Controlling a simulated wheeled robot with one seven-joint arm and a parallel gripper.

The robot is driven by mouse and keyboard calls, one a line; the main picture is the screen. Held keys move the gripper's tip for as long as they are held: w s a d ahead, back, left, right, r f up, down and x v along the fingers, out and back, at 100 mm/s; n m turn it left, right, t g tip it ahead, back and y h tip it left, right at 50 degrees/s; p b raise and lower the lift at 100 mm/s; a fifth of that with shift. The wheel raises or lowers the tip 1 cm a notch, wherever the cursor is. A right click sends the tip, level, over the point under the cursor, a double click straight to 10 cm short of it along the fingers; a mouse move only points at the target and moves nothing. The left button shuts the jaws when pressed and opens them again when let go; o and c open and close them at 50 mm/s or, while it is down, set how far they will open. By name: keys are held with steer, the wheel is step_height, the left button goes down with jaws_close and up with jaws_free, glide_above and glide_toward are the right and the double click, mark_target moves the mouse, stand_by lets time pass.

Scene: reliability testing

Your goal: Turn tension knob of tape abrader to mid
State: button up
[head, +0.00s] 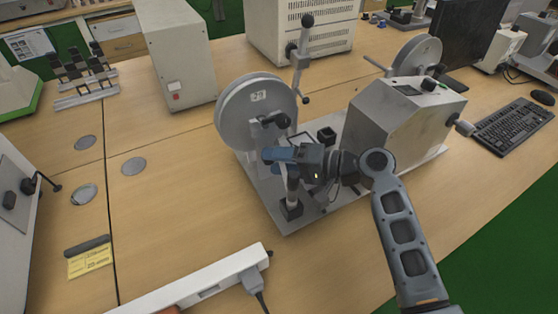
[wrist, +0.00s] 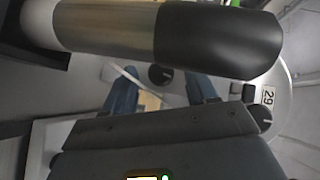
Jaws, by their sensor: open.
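The tape abrader (head: 345,200) stands mid-table in the head view, with a large grey disc (head: 240,112) at its left and a grey housing (head: 410,115) at its right. A small black knob (wrist: 160,74) shows in the wrist view, between and beyond my fingertips; I cannot tell its setting or be sure it is the tension knob. My gripper (head: 278,156) is open, its blue fingers in front of the disc above the abrader's base. In the wrist view my gripper (wrist: 160,88) shows both fingers apart with nothing held. My gripper and wrist hide part of the mechanism.
A metal cylinder with a black end (wrist: 215,40) crosses close before the wrist camera. An upright lever (head: 302,55) rises behind the disc. A white power strip (head: 190,287) lies at the front. A keyboard (head: 515,125) is at right. Table left of the abrader is mostly clear.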

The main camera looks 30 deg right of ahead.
steer(key=v, duration=0.7)
steer(key=shift+s+d+b, duration=0.25)
steer(key=shift+b, duration=0.2)
